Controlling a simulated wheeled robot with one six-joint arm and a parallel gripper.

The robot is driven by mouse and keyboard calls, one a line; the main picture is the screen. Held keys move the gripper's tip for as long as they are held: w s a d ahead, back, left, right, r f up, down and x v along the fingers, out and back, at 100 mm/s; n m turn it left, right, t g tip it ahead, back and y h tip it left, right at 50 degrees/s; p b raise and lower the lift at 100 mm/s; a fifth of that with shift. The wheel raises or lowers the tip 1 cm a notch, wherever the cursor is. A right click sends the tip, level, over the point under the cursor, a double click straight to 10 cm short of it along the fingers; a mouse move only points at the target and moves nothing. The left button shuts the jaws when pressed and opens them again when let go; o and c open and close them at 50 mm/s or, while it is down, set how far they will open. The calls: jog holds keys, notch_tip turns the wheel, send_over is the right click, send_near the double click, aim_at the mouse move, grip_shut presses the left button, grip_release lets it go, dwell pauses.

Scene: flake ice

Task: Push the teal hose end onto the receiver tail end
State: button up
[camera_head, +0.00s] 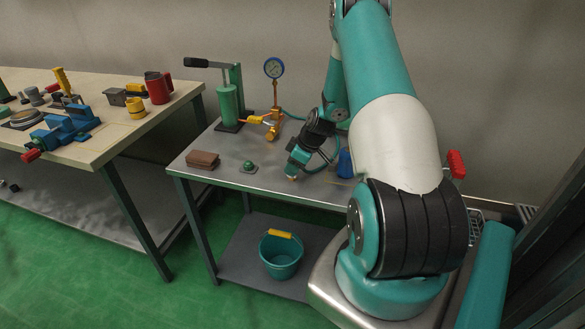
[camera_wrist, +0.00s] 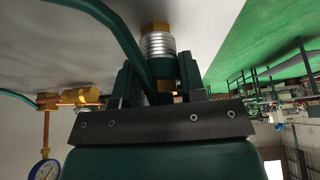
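My gripper (camera_head: 296,164) hangs low over the right part of the small metal table, pointing down. In the wrist view my gripper's fingers (camera_wrist: 158,72) stand on both sides of a fitting with a ribbed silver collar (camera_wrist: 158,45) and a brass hex tip (camera_wrist: 155,27). They look closed on it. The teal hose (camera_wrist: 127,38) curves down to this fitting between the fingers; its exact joint is hidden. In the head view the brass tip (camera_head: 291,178) shows just under the gripper, near the tabletop. I cannot make out for certain which part is the receiver tail end.
The table (camera_head: 225,180) holds a brown block (camera_head: 203,159), a small green-topped piece (camera_head: 249,166), a green hand pump (camera_head: 229,105) and a gauge on brass fittings (camera_head: 274,68). A blue object (camera_head: 345,163) is partly behind my arm. A teal bucket (camera_head: 281,258) stands below.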

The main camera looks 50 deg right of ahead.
jog(key=shift+c, duration=0.7)
jog(key=shift+r, duration=0.4)
jog(key=shift+r+p, duration=2.05)
jog(key=shift+r, duration=0.95)
